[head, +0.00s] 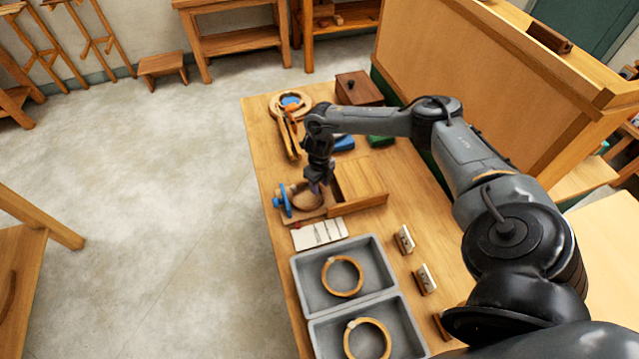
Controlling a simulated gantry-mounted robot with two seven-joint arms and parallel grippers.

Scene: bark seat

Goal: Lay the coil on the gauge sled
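A tan ring-shaped coil (343,258) lies in the nearer-to-middle compartment of a grey tray (297,271). A second similar coil (385,324) lies in the grey compartment at the bottom of the picture. A wooden fixture with a blue part (281,202) and a round tan piece (309,198) stands above the trays in the picture; it may be the gauge sled, but I cannot be sure. My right gripper (317,187) points down right over this fixture. It is small and dark, and I cannot tell its opening or any hold. My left gripper is out of view.
A wooden box-like block (357,182) stands right of the fixture. A pale marked card (319,234) lies between fixture and trays. Small upright blocks (404,239) stand right of the trays. A round blue-centred item (291,103) and brown box (358,89) stand at the far end.

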